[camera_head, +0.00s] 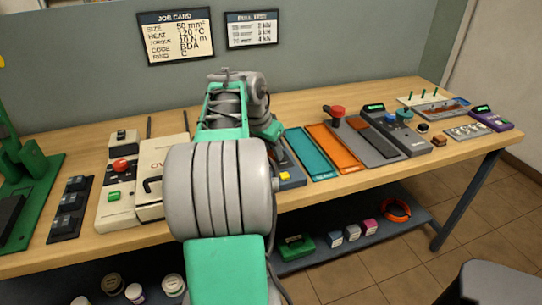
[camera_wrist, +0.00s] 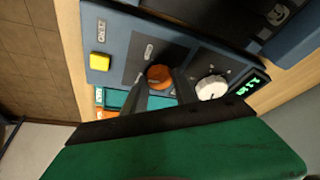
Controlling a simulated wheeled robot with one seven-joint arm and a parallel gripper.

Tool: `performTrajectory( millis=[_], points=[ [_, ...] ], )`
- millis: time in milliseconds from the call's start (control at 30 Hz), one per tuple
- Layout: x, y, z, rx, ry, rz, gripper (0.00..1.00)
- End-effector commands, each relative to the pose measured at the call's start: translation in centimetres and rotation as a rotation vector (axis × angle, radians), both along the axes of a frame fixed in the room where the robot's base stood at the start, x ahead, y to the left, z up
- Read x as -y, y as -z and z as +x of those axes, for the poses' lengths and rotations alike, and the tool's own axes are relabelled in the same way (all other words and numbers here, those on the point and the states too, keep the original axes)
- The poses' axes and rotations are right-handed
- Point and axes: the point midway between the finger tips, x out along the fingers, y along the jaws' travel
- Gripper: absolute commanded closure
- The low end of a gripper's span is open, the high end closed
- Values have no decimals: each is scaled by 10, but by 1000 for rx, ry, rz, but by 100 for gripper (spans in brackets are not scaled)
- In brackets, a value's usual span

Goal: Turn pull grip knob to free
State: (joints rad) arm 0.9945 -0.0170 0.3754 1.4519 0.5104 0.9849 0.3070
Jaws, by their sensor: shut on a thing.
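In the wrist view, my gripper (camera_wrist: 161,87) is at a dark grey control panel (camera_wrist: 122,58), with its two dark fingers on either side of a round orange knob (camera_wrist: 158,76). The gripper is shut on this knob. A small label sits just beside the knob, too small to read, so I cannot tell its setting. A white knob (camera_wrist: 211,87) with marks around it is right of the fingers, and a yellow button (camera_wrist: 100,62) is to the left. In the head view my arm hides most of the panel; only its edge with the yellow button (camera_head: 285,176) shows.
A lit green display (camera_wrist: 249,87) is at the panel's right end. Teal (camera_head: 311,154) and orange (camera_head: 335,149) trays lie right of the panel on the wooden bench. A red-handled device (camera_head: 337,111) stands beyond them. A cream oven (camera_head: 151,180) is close on the left.

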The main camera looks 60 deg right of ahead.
Motion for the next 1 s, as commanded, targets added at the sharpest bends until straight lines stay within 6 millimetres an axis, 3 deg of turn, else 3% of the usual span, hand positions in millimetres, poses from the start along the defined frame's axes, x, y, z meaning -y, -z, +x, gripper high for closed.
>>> performTrajectory(
  millis=[600, 1000],
  points=[
    [1, -2, -5, 0, -546, -3, 100],
    [2, -2, -5, 0, -722, -4, 100]
  ],
)
